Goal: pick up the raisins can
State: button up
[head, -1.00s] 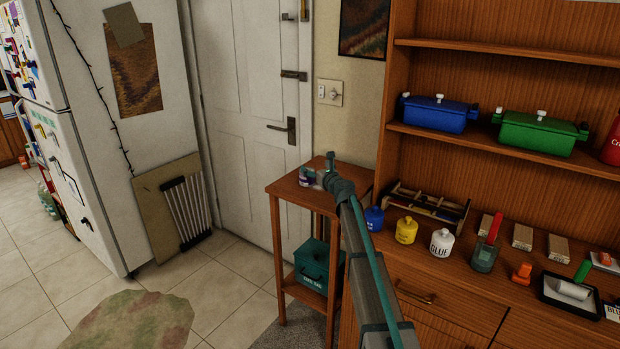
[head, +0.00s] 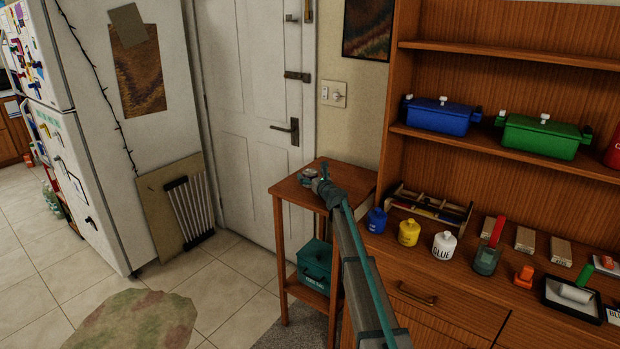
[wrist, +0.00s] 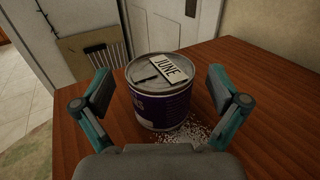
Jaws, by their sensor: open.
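The raisins can (wrist: 160,106) stands upright on the small wooden side table (wrist: 262,85) in the wrist view. It is a dark purple can with a silver lid, and a white plate reading "JUNE" lies on the lid. My gripper (wrist: 160,90) is open, with one finger on each side of the can and a gap to each. In the head view my gripper (head: 318,182) is over the side table, and only a small part of the can (head: 306,173) shows beside it, mostly hidden.
White grains lie on the table beside the can. A green box (head: 314,263) sits on the table's lower shelf. To the right is a wooden cabinet (head: 440,275) with paint pots, a tool caddy and brushes. A white door (head: 245,130) stands behind the table.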

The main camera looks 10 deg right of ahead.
jog(key=shift+w+a, duration=0.15)
jog(key=shift+w, duration=0.45)
jog(key=shift+s, duration=0.1)
jog(key=c, duration=1.5)
jog(key=shift+o, duration=0.2)
jog(key=shift+r, duration=0.1)
